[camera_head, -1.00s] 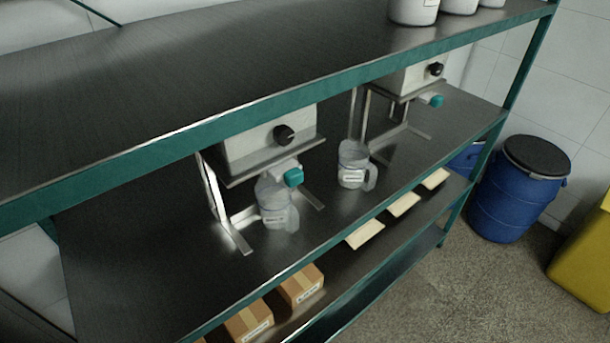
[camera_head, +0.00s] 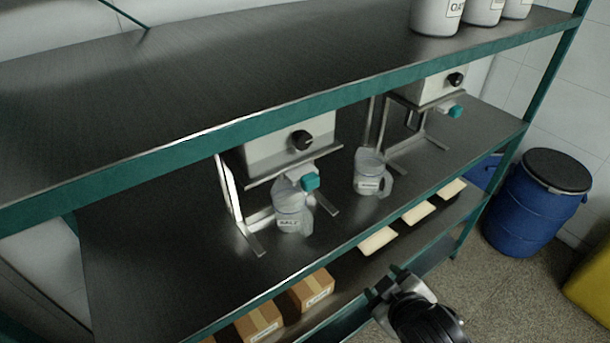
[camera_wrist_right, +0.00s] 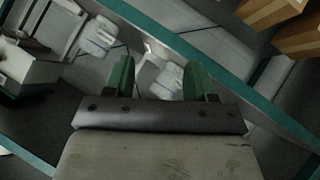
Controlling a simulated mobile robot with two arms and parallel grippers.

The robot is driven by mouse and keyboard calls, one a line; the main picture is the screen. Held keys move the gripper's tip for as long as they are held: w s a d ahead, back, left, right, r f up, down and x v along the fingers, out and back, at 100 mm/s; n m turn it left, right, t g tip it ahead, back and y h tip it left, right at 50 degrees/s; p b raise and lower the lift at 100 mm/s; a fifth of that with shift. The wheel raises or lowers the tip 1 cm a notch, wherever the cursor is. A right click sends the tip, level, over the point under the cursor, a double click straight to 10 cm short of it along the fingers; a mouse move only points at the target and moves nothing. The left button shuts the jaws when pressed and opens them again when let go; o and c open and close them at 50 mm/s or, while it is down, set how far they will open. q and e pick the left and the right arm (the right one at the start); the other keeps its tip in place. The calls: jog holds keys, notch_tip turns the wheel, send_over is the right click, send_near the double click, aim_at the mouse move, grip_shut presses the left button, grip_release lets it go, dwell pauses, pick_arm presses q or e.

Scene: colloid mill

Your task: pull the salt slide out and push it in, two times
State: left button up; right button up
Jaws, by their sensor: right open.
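Two grey dispensers stand on the middle shelf. The nearer dispenser (camera_head: 288,145) has a black knob and a teal slide handle (camera_head: 310,181) at its lower front. The jug (camera_head: 292,208) under it has a label that seems to read SALT, so this looks like the salt slide. The farther dispenser has a similar teal handle (camera_head: 455,111) and a second jug (camera_head: 371,173) in front of it. My right gripper (camera_head: 384,284) is open and empty, in front of the shelf's front edge and below the handles. In the right wrist view its green fingers (camera_wrist_right: 160,80) are apart. My left gripper is out of view.
The teal upper shelf edge (camera_head: 300,108) runs above the dispensers. Cartons (camera_head: 312,290) and pale trays (camera_head: 418,212) sit on the shelf below. White tubs (camera_head: 436,14) stand on top. A blue drum (camera_head: 535,205) is on the floor at right.

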jog(key=w+a+r+n+t+y, duration=0.3)
jog(key=w+a+r+n, duration=0.15)
jog(key=r, duration=0.25)
jog(key=n+t+y, duration=0.1)
jog(key=n+y, duration=0.5)
jog(key=n, duration=0.5)
send_near(314, 186)
jog(key=x, duration=0.2)
jog(key=p+x, duration=0.2)
jog(key=x, duration=0.8)
jog(key=shift+r+p, duration=0.1)
jog(key=shift+p, duration=0.3)
jog(key=shift+w+a, duration=0.25)
jog(key=shift+w, duration=0.1)
